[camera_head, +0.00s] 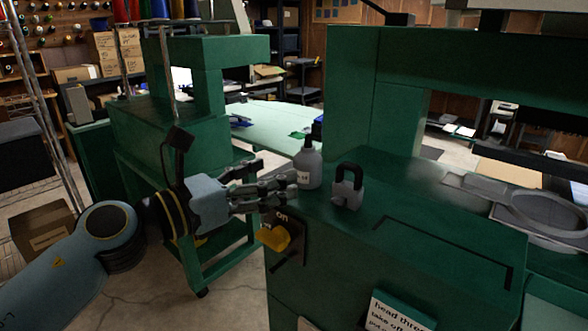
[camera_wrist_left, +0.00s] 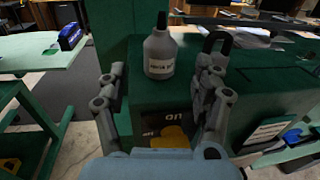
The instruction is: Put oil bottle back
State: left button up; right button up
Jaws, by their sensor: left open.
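A grey oil bottle (camera_head: 308,167) with a black nozzle stands upright on the green machine's top, near its left edge. It also shows in the left wrist view (camera_wrist_left: 160,54), with a label on its front. My left gripper (camera_head: 290,187) is open and empty, its fingers pointing at the bottle from the left. In the left wrist view the bottle stands ahead of the gripper (camera_wrist_left: 160,98), between the lines of the two fingers. In the head view the fingertips overlap the bottle's left edge; I cannot tell whether they touch. My right gripper is not in view.
A grey padlock (camera_head: 347,187) with a black shackle stands close to the right of the bottle. A yellow switch (camera_head: 273,238) is on the machine's side below the gripper. A marked bracket outline on the green top (camera_head: 450,235) encloses free room. A grey hoop (camera_head: 545,212) lies farther right.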

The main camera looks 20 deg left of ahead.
pick_arm(q)
jog(key=s+a+f+n+t+y, duration=0.15)
jog(key=a+f+n+y, duration=0.55)
jog(key=n, duration=1.3)
jog(key=s+a+f+n+g+y, duration=0.1)
jog(key=s+a+f+n+g, duration=0.2)
jog(key=f, duration=0.6)
jog(key=s+a+f+n+g+y, duration=0.1)
jog(key=s+f+n, duration=0.25)
jog(key=f, duration=0.55)
jog(key=s+a+f+n+g+y, duration=0.1)
jog(key=s+a+f+n+g, duration=0.1)
jog(key=f+n, duration=0.5)
jog(key=s+f+n+g, duration=0.2)
jog(key=s+f+g, duration=0.3)
jog(key=s+f, duration=0.9)
jog(key=s+d+f+n+g, duration=0.1)
jog(key=s+f+n+g, duration=0.1)
jog(key=s+f, duration=0.35)
jog(key=s+d+f+n+g+b, duration=0.1)
jog(key=s+f+n+g, duration=0.1)
jog(key=s, duration=0.7)
jog(key=s+f+n+g, duration=0.1)
jog(key=s+f+n, duration=0.15)
jog(key=s, duration=0.45)
notch_tip(320, 180, down, 7)
jog(key=b, duration=0.6)
jog(key=shift+d+m, duration=0.2)
jog(key=shift+m, duration=0.2)
jog(key=shift+g, duration=0.25)
